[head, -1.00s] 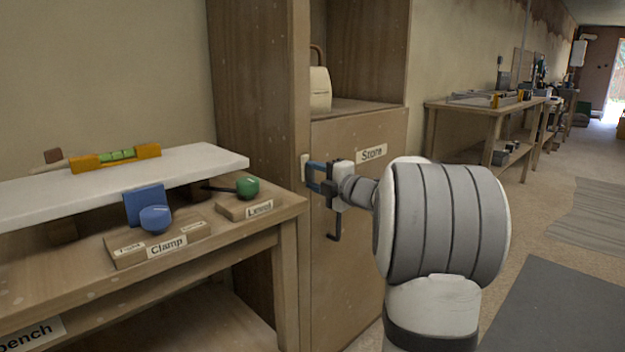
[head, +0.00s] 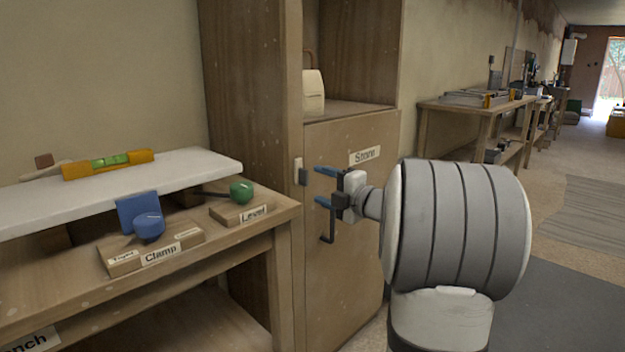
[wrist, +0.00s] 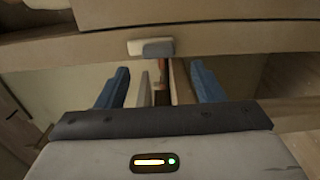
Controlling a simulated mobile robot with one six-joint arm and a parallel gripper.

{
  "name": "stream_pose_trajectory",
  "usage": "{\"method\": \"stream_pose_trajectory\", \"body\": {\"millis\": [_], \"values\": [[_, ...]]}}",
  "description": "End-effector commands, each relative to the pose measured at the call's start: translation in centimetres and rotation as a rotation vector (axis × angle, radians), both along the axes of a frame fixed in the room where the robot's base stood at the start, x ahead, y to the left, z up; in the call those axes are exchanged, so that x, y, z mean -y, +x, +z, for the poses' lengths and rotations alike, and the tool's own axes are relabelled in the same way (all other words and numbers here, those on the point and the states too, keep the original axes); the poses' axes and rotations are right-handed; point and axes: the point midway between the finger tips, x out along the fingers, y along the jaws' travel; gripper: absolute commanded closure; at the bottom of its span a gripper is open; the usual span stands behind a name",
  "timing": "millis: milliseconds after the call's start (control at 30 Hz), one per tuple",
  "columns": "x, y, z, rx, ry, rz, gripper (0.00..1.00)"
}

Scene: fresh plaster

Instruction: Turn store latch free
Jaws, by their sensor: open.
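The store latch (head: 303,177) is a small dark grey piece at the left edge of the store door (head: 350,230), beside a pale block (head: 298,170) on the cabinet post. In the wrist view the latch (wrist: 158,48) and the pale block sit side by side, beyond the fingertips. My gripper (head: 322,186) is open and empty, with blue fingers, just right of the latch and apart from it. Both fingers of it also show in the wrist view (wrist: 160,74). The door looks closed, though a small gap at its edge is hard to judge.
A black door handle (head: 328,228) hangs just below my gripper. A workbench (head: 235,240) with the Clamp (head: 148,222) and Level (head: 241,192) items stands close on the left. An open shelf (head: 345,108) is above the door. The floor to the right is open.

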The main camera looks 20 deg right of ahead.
Motion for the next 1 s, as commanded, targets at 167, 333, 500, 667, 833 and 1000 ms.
{"method": "stream_pose_trajectory", "body": {"millis": [167,333,500,667,833,1000], "values": [[0.8,-2.1,0.1,0.000,0.000,-0.001,0.38],[0.9,-2.7,0.0,-0.001,0.000,0.000,0.38],[0.9,-2.7,-0.1,0.000,0.000,0.001,0.38],[0.8,-2.6,0.0,0.000,0.000,0.002,0.38],[0.7,-2.5,0.8,-0.004,0.010,-0.015,0.38],[-0.2,-1.7,5.4,-0.058,0.102,-0.156,0.38]]}}
